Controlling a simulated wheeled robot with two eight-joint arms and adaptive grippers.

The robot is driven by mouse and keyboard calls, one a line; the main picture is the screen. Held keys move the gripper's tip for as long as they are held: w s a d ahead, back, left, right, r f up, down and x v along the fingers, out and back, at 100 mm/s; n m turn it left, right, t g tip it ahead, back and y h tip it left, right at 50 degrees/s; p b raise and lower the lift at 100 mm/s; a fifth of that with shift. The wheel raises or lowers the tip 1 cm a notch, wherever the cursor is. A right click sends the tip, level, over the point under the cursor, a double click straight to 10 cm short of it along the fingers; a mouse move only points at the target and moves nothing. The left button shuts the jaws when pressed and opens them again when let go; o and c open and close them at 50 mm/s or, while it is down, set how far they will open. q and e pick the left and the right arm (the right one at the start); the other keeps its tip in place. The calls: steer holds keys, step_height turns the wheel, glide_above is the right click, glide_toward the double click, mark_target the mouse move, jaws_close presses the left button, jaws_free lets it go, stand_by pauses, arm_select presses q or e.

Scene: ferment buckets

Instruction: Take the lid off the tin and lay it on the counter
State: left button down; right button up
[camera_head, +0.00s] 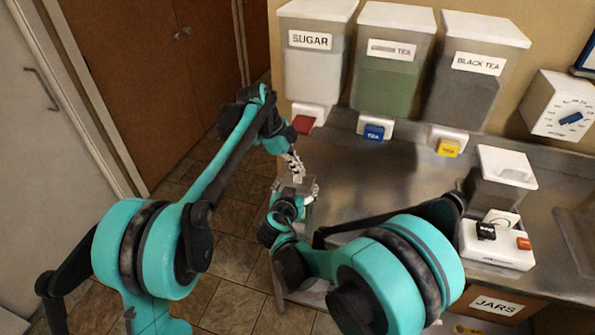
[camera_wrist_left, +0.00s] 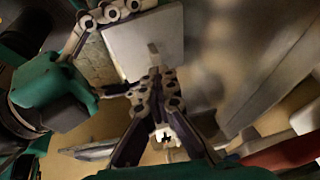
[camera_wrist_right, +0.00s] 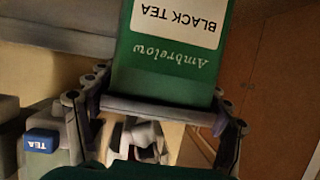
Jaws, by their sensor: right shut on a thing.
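The tin (camera_wrist_right: 165,70) is green with a white "BLACK TEA" label and shows upside down in the right wrist view. My right gripper (camera_wrist_right: 160,105) is shut on the tin, one finger on each side. In the head view the tin (camera_head: 308,212) is mostly hidden by my right gripper (camera_head: 298,195). The square grey lid (camera_wrist_left: 118,48) is on top of the tin, with a small pale knob (camera_wrist_left: 153,47) at its middle. My left gripper (camera_wrist_left: 158,80) points at the knob, its fingertips close together beside it. Whether they touch the knob is unclear.
Sugar (camera_head: 312,65), green tea (camera_head: 392,75) and black tea (camera_head: 468,85) dispensers line the wall behind the metal counter (camera_head: 370,180). A white scale (camera_head: 495,248) and a lidded grey container (camera_head: 500,178) stand at right. The counter's middle is clear.

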mark_target(298, 179)
arm_select(q)
steer(key=shift+s+r, duration=0.1)
steer(key=shift+r, duration=0.5)
steer(key=shift+r, duration=0.1)
steer(key=shift+r, duration=1.9)
arm_select(e)
steer(key=o, duration=1.7)
